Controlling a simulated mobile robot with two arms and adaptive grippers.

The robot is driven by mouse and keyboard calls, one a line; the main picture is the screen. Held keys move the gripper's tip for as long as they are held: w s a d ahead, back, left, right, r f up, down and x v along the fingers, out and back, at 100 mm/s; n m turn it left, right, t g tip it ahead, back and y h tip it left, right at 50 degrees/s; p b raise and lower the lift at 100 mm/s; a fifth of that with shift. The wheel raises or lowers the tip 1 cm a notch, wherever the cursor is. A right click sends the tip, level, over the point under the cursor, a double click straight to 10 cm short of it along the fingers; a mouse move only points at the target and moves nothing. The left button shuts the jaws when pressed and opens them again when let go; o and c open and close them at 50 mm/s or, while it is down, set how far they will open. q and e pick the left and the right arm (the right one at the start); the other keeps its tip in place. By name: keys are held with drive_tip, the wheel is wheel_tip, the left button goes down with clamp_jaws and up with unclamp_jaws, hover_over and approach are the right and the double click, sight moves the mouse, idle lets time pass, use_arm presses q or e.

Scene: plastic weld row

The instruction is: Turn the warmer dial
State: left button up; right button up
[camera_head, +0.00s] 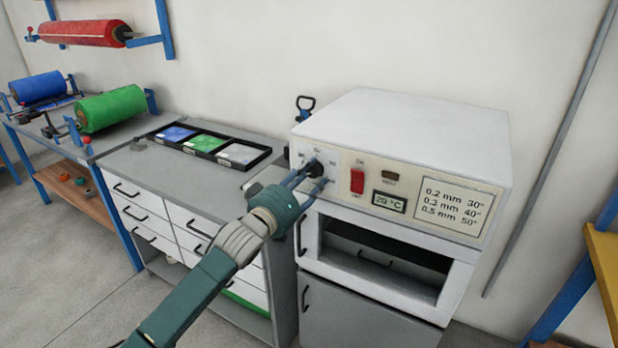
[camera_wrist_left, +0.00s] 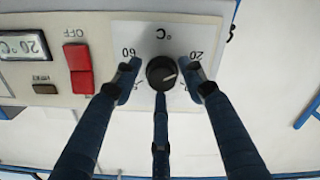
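The warmer (camera_head: 415,135) is a white box with a control panel on its front. Its black round dial (camera_head: 314,167) sits at the panel's left end. In the left wrist view, which is upside down, the dial (camera_wrist_left: 161,73) has a pale pointer mark and a scale with 20 and 60. My left gripper (camera_head: 306,178) reaches the dial from the front. In the wrist view its dark blue fingers (camera_wrist_left: 165,82) stand open around the dial, with gaps on both sides; whether the third, middle finger touches it I cannot tell. My right gripper is not in view.
A red switch (camera_head: 357,181) and a 20 °C display (camera_head: 389,201) are right of the dial. The warmer's compartment (camera_head: 385,255) is open below the panel. A black sample tray (camera_head: 215,146) lies on the counter to the left.

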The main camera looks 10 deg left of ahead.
use_arm(q)
drive_tip(key=shift+f, duration=0.15)
drive_tip(key=c, duration=0.5)
drive_tip(key=shift+f+m, duration=0.1)
drive_tip(key=shift+m, duration=0.2)
drive_tip(key=shift+c, duration=0.2)
drive_tip(key=m+p, duration=0.2)
drive_tip(key=m, duration=0.2)
drive_tip(key=shift+f, duration=0.1)
drive_tip(key=m+p, duration=0.2)
drive_tip(key=m, duration=0.4)
drive_tip(key=shift+a+f+m, duration=0.1)
drive_tip(key=shift+a+m, duration=0.05)
drive_tip(key=shift+m, duration=0.25)
drive_tip(key=m+p, duration=0.1)
drive_tip(key=m, duration=0.5)
drive_tip(key=shift+a, duration=0.15)
drive_tip(key=m, duration=0.4)
drive_tip(key=shift+w+a+r+m+p, duration=0.1)
drive_tip(key=shift+r+m+p, duration=0.15)
drive_tip(key=shift+m+p, duration=0.15)
drive_tip(key=shift+m, duration=0.6)
drive_tip(key=shift+a+r, duration=0.1)
drive_tip(key=shift+r, duration=0.1)
